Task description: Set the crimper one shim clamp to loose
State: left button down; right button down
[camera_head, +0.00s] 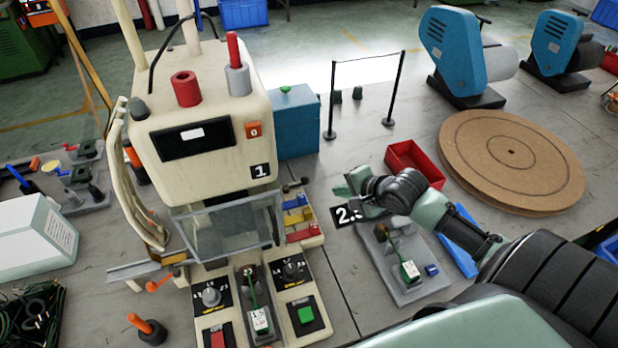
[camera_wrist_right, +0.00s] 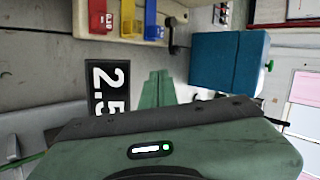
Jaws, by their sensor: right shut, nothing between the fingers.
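Crimper one (camera_head: 205,120) is the cream machine marked "1", left of centre in the head view. Blue, yellow and red shim blocks (camera_head: 300,213) sit on its right side. A small dark lever with a knob (camera_head: 294,185) stands at their far end and looks like the shim clamp; it also shows in the right wrist view (camera_wrist_right: 174,38). I cannot tell its setting. My right gripper (camera_head: 342,190) is shut and empty, to the right of the shims and apart from them. Its green fingers (camera_wrist_right: 157,88) show together in the wrist view. My left gripper is out of view.
A black "2.5" plate (camera_head: 346,213) is close to my right gripper. A teal box (camera_head: 297,122) stands behind the shims. A red tray (camera_head: 412,160), a grey fixture (camera_head: 385,262) and a round brown board (camera_head: 510,155) lie to the right. A barrier (camera_head: 390,90) stands behind.

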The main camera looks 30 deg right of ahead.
jog(key=shift+w+f, duration=0.25)
send_near(295, 184)
jog(key=s+d+f, duration=0.2)
jog(key=d, duration=0.1)
jog(key=shift+s+d+f, duration=0.15)
jog(key=shift+s, duration=0.05)
jog(key=w, duration=0.2)
jog(key=w+p, duration=0.1)
jog(key=shift+w+f, duration=0.25)
jog(key=shift+f, duration=0.05)
jog(key=shift+w, duration=0.5)
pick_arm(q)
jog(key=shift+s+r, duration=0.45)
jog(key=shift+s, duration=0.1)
pick_arm(e)
jog(key=shift+f, duration=0.1)
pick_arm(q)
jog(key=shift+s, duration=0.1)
